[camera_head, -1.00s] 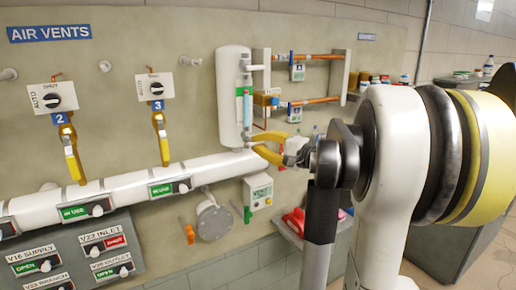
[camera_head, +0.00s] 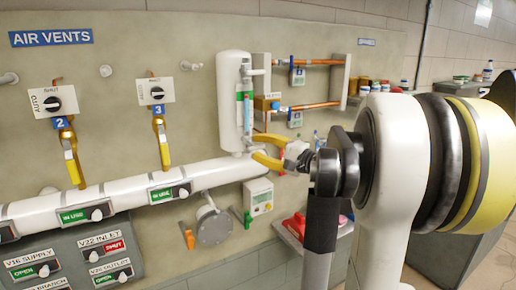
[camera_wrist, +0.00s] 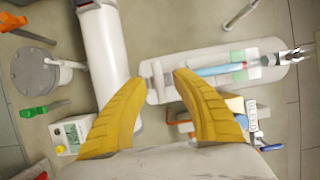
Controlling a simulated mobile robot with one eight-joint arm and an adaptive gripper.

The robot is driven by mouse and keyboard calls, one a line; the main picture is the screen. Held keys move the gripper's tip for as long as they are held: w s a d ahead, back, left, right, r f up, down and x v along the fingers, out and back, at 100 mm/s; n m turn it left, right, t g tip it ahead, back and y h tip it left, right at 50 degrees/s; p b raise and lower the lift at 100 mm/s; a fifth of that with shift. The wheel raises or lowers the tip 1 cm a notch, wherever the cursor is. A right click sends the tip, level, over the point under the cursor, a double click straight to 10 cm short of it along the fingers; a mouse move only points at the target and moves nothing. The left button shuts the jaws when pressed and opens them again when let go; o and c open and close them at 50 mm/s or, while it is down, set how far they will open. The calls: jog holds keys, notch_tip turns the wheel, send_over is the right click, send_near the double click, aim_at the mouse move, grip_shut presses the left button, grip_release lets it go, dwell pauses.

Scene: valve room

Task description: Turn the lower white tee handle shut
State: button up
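A white vertical cylinder (camera_head: 234,105) with a blue-filled sight tube (camera_head: 247,110) stands on the wall panel. A white upper fitting (camera_head: 257,72) sticks out near the top of the tube. The lower white tee handle (camera_wrist: 158,76) seems to be the pale piece at the tube's lower end in the wrist view. My gripper (camera_wrist: 157,80) has two yellow fingers, spread apart, with this piece between their tips. I cannot tell whether either finger touches it. In the head view my gripper (camera_head: 254,147) covers the lower end of the tube, hiding the handle there.
A thick white pipe (camera_head: 130,197) with green labels runs below the cylinder. A grey round flange (camera_head: 213,226), a small white box (camera_head: 258,197) and orange and green levers sit below. Two yellow-handled vents are at left.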

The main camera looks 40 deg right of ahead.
jog(key=s+d, duration=0.2)
jog(key=s, duration=1)
jog(key=shift+w, duration=0.1)
jog(key=w+a+f+n+g+y+b, duration=0.1)
jog(key=w+a+f+n+g+b, duration=0.15)
jog(key=a+f, duration=0.4)
jog(key=w+a+f+n+g+b, duration=0.1)
jog(key=a+f+g+b, duration=0.1)
jog(key=a+f+b, duration=0.35)
jog(key=w+a+f+n+g+y+b, duration=0.1)
jog(key=a+f+n+g+b, duration=0.1)
jog(key=a+f, duration=0.65)
jog(key=s+a+f+n+g+h+b, duration=0.1)
jog(key=s+a+f+n+b, duration=0.2)
jog(key=a+f+b, duration=0.2)
jog(key=s+a+f+n+g+h+b, duration=0.2)
jog(key=s+a+f+n+b, duration=0.2)
jog(key=f, duration=0.6)
jog(key=s+a+f+n+g+h+b, duration=0.1)
jog(key=s+a+f+n+b, duration=0.3)
jog(key=a+f+b, duration=0.2)
jog(key=shift+s+a+f+h, duration=0.25)
jog(key=shift+a+f+h, duration=0.15)
jog(key=shift+a+f, duration=0.3)
jog(key=shift+d+f, duration=0.1)
